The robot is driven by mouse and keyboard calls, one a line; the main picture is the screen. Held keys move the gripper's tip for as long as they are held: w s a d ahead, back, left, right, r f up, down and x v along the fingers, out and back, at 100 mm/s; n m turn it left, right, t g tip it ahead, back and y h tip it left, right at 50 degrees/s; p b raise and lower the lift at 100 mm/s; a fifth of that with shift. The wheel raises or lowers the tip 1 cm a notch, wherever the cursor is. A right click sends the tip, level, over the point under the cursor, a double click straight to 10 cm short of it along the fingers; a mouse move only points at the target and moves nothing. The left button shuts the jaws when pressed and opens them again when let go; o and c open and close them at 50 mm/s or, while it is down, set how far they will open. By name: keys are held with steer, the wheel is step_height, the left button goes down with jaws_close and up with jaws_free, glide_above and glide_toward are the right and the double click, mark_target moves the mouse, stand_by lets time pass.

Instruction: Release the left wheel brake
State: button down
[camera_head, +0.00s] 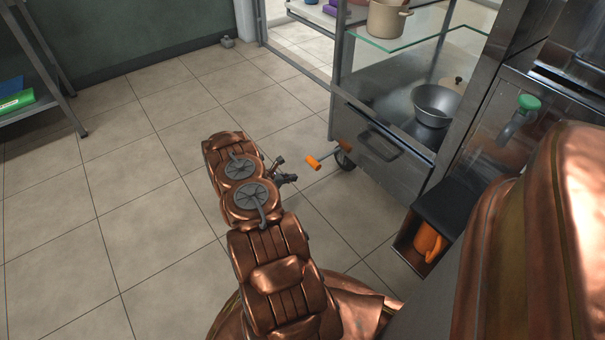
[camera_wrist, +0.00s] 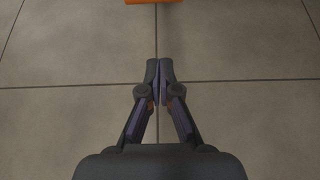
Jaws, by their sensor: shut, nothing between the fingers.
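An orange-ended lever (camera_head: 313,162) sticks out low beside the cart's wheel (camera_head: 346,160), just above the tiled floor; I take it for the wheel brake. Its orange end also shows cut off at the top edge of the wrist view (camera_wrist: 150,2). My gripper (camera_head: 290,179) is a little left of and nearer than the orange end, apart from it. In the wrist view my gripper (camera_wrist: 159,70) is shut and empty, with its fingertips together over bare floor. Whether the brake is engaged cannot be told.
The steel cart (camera_head: 378,150) stands behind the lever, with a glass shelf, a metal bowl (camera_head: 435,104) and a pot (camera_head: 386,18). An open box with an orange jug (camera_head: 428,242) is at the right. A shelf (camera_head: 40,100) stands far left. The floor at left is clear.

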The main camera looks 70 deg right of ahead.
steer(key=b+x, duration=0.4)
steer(key=x, duration=0.6)
steer(key=shift+a, duration=0.1)
steer(key=shift+s+d+r+b, duration=0.15)
steer(key=shift+r+b, duration=0.25)
steer(key=shift+r, duration=0.65)
steer(key=shift+d+r+b, duration=0.15)
steer(key=shift+r+b, duration=0.25)
steer(key=shift+r, duration=0.65)
